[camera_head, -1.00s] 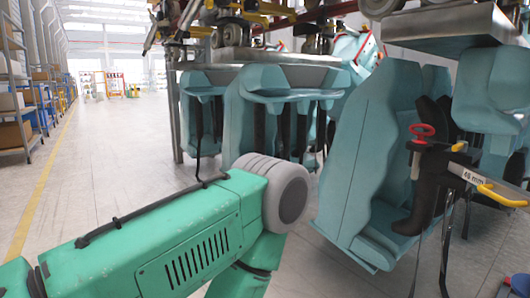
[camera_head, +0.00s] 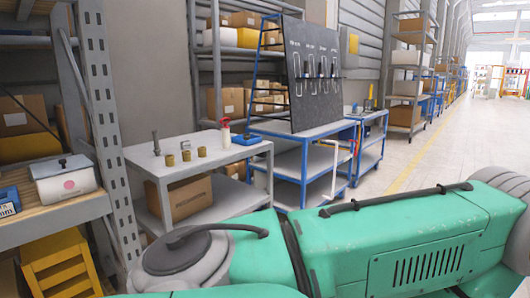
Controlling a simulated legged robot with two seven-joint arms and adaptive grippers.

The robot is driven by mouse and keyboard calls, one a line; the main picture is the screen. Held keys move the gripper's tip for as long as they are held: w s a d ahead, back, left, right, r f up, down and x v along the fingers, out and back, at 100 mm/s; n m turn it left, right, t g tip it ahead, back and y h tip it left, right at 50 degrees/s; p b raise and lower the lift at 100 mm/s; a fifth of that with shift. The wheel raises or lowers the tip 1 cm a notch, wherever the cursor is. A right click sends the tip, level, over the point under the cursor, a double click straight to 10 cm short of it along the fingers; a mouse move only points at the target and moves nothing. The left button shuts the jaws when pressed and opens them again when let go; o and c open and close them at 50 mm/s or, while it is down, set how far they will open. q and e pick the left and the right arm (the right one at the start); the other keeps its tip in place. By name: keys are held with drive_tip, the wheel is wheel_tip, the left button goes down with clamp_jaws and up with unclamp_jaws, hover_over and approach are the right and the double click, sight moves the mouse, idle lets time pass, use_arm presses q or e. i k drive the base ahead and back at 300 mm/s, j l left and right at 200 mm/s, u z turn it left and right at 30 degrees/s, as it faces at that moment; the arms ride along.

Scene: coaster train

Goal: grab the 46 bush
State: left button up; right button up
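Three small brass-coloured bushes stand close together on the top of a grey metal table (camera_head: 226,152): a left one (camera_head: 170,160), a middle one (camera_head: 186,156) and a right one (camera_head: 202,152). Any size marks on them are too small to read, so I cannot tell which is the 46 bush. A green arm link of mine crosses the bottom of the view, in front of the table's lower part. Neither of my grippers is in view.
A grey bolt-like part (camera_head: 156,143) and a red-and-white bottle (camera_head: 225,133) stand on the same table. A cardboard box (camera_head: 186,196) sits on its lower shelf. A blue cart with a black tool board (camera_head: 312,75) stands behind it. Shelving is at left; an open aisle (camera_head: 440,140) is at right.

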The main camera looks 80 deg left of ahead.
sight(201, 150)
drive_tip(key=u, duration=0.45)
drive_tip(key=i+u, duration=0.1)
drive_tip(key=u, duration=0.35)
drive_tip(key=j+u, duration=0.1)
drive_tip(key=u, duration=0.3)
drive_tip(key=i+u, duration=0.1)
drive_tip(key=u, duration=0.8)
drive_tip(key=i+l+u, duration=0.15)
drive_tip(key=u, duration=0.3)
drive_tip(key=i+l+u, duration=0.2)
drive_tip(key=u, duration=0.25)
drive_tip(key=i+l+u, duration=0.1)
drive_tip(key=l+u, duration=0.35)
drive_tip(key=i+l+u, duration=0.1)
drive_tip(key=l+u, duration=0.15)
drive_tip(key=u, duration=0.2)
drive_tip(key=l+u, duration=0.3)
drive_tip(key=l, duration=1.4)
